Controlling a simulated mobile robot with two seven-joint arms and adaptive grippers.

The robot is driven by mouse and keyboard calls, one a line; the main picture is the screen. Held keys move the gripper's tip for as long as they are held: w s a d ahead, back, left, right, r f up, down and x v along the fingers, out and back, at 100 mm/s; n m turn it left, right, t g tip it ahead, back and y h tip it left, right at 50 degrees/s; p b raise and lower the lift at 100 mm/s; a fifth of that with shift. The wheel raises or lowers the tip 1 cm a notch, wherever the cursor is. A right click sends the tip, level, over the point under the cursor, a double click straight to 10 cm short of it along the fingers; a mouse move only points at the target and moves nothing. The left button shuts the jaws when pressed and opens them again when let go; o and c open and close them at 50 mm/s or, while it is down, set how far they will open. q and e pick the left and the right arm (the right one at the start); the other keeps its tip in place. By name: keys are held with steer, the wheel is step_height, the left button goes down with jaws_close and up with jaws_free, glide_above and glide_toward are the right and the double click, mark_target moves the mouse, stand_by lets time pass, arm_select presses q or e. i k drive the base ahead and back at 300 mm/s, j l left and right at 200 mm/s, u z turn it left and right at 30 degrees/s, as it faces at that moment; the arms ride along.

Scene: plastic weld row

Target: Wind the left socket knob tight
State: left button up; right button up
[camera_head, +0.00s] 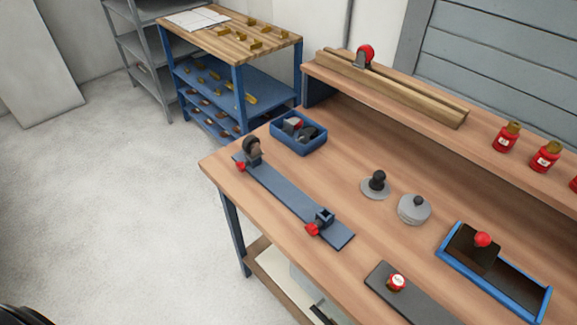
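A long dark blue-grey plate (285,198) lies on the wooden workbench with a socket at each end. The left socket (252,160) holds a dark rounded piece standing upright, and its red knob (240,167) sits on the near-left side. I cannot tell how tight this knob is. The right socket (324,216) is a square blue-grey holder that looks empty, with its own red knob (312,229) at its near-left side. Neither of my grippers is in view.
A blue bin (275,138) with parts stands behind the plate. A black-knobbed disc (376,194), a grey lidded pot (414,209), a blue tray (449,253) and a dark slab (428,308) stand to the right. Red jars (506,139) line the raised shelf.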

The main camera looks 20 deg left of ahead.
mark_target(240, 166)
steer(key=j+z, duration=0.1)
steer(key=z, duration=0.3)
steer(key=j+z, duration=0.15)
steer(key=z, duration=0.25)
steer(key=j+z, duration=0.1)
steer(key=z, duration=0.3)
steer(key=j+z, duration=0.15)
steer(key=z, duration=0.25)
steer(key=j+z, duration=0.1)
steer(key=z, duration=0.3)
steer(key=k+j+z, duration=0.25)
steer(key=j+z, duration=0.2)
steer(key=k+j+z, duration=0.55)
steer(key=z, duration=0.3)
steer(key=k+z, duration=0.4)
steer(key=k+j, duration=0.05)
steer(key=k, duration=0.05)
